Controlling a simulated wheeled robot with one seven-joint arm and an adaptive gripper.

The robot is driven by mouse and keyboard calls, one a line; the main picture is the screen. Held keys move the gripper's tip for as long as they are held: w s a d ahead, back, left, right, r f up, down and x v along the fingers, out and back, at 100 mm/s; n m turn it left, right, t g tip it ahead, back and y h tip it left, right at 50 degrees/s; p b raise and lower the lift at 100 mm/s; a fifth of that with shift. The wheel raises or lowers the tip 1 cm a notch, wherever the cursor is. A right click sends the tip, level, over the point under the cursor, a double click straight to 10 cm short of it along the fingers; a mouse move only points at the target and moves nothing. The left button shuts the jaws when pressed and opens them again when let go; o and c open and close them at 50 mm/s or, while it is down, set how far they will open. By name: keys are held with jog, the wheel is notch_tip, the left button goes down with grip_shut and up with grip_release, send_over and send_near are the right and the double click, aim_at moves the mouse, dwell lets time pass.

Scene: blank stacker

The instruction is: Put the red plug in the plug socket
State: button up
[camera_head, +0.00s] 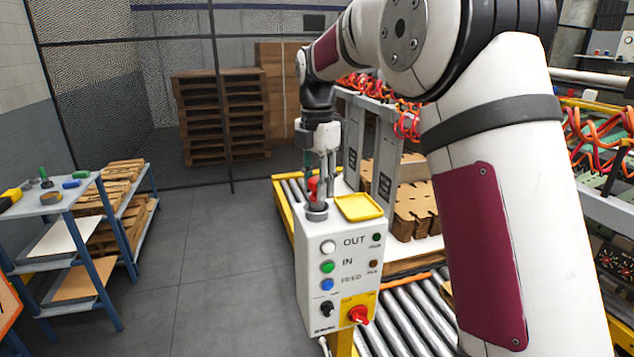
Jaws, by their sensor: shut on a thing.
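The red plug (313,185) is between the fingers of my gripper (318,180), which points down over the top of the white control box. My gripper is shut on the plug. The plug socket (316,211) is a grey round piece on the left part of the box top, directly below the plug. The plug's lower end is at or just above the socket; I cannot tell whether it has entered. The fingers partly cover the plug.
A yellow tray (358,207) lies on the box top, right beside the socket. A blue-framed shelf (75,205) stands left, across open floor.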

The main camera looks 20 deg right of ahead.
jog(key=shift+f, duration=0.85)
dwell(0.4)
jog(key=o, duration=1.3)
jog(key=shift+r, duration=0.1)
